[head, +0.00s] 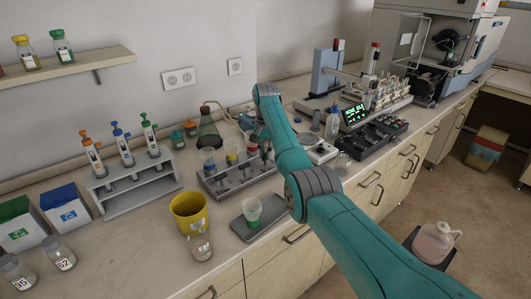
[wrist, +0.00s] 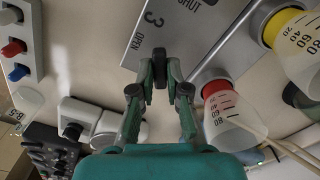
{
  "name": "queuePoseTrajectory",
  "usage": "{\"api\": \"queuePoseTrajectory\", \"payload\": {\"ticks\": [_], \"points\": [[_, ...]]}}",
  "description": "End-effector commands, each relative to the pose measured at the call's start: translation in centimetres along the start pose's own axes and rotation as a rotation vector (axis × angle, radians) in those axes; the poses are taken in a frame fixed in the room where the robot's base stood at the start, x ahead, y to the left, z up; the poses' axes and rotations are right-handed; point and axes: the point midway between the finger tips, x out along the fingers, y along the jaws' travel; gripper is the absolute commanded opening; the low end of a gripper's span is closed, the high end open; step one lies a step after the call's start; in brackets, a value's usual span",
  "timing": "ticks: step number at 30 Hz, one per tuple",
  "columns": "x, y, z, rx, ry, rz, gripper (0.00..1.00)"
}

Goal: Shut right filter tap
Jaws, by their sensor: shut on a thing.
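The filter stand (head: 222,186) is a grey rack in the middle of the bench, with a blue-marked cup (head: 208,160) and a yellow-marked cup (head: 232,150) in the head view. In the wrist view its grey plate (wrist: 195,35) bears a 3, the word SHUT and the word OPEN. The right filter tap (wrist: 159,54) is a small black handle at the plate's edge. My gripper (wrist: 160,76) is shut on the tap, a fingertip on each side. A red-ringed cup (wrist: 228,108) is close to the right finger. My arm largely hides the tap and gripper in the head view.
A yellow bucket (head: 188,210), glass jar (head: 199,246) and grey tray (head: 247,229) with a green-marked cup stand in front of the stand. A conical flask (head: 208,131) is behind it. Black equipment (head: 372,138) lies to the right.

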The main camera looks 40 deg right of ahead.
Motion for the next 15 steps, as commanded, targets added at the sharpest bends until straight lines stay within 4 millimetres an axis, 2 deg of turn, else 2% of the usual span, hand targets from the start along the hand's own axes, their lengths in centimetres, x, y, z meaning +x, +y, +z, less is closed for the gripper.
{"api": "queuePoseTrajectory", "payload": {"ticks": [15], "points": [[-0.04,-0.02,-0.01,0.404,0.001,-0.001,0.0]]}}
